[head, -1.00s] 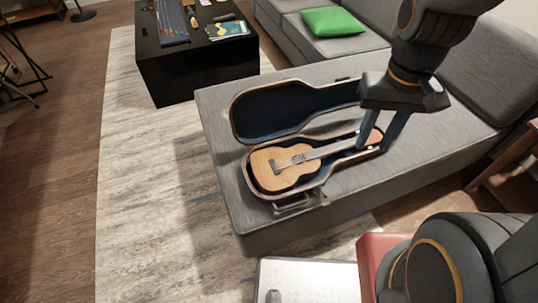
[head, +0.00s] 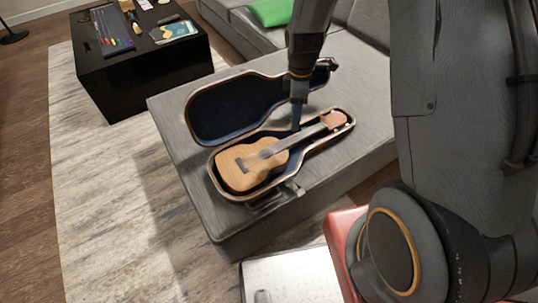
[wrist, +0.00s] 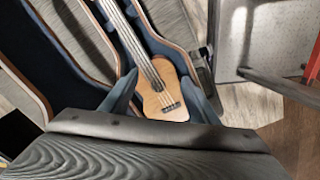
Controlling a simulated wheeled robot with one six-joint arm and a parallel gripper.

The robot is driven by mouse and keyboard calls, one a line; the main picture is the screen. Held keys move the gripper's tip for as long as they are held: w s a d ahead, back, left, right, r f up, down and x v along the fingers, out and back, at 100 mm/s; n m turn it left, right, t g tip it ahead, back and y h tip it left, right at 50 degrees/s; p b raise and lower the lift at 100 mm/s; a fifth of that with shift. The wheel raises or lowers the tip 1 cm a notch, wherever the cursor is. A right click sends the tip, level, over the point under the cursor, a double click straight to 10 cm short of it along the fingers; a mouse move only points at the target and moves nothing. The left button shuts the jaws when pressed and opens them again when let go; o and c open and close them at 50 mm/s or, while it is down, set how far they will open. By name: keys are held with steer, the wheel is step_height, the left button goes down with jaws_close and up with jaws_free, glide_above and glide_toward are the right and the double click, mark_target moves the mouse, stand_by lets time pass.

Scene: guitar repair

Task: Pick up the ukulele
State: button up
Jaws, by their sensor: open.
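The light-brown ukulele (head: 245,168) lies face up in its open, dark-lined case (head: 210,181) on the grey sofa. Its neck points to the upper right, with a reddish headstock (head: 334,119) at the end. My gripper (head: 297,122) is over the case beside the neck, seen edge-on, its fingertips close to the neck. The gripper's palm hides the near part of the wrist view.
The case lid (head: 190,110) lies open behind the ukulele. The grey sofa (head: 352,95) extends to the right. A black table (head: 145,85) with small items stands at the back left. A white surface (head: 290,277) and a red object (head: 345,225) are in front. The rug is clear.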

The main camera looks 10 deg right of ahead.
mark_target(288, 142)
steer(key=w+f+n, duration=0.1)
steer(key=f+n, duration=0.1)
steer(key=f, duration=0.3)
steer(key=w+f+n+b, duration=0.1)
steer(key=w+f+n, duration=0.1)
steer(key=f, duration=0.2)
steer(key=w+f+n, duration=0.2)
steer(key=f+n, duration=0.1)
steer(key=f, duration=0.2)
steer(key=shift+w+f+b, duration=0.2)
steer(key=shift+f+b, duration=0.15)
steer(key=shift+w+f, duration=0.2)
steer(key=shift+f, duration=3.6)
steer(key=shift+c, duration=0.2)
jaws_close()
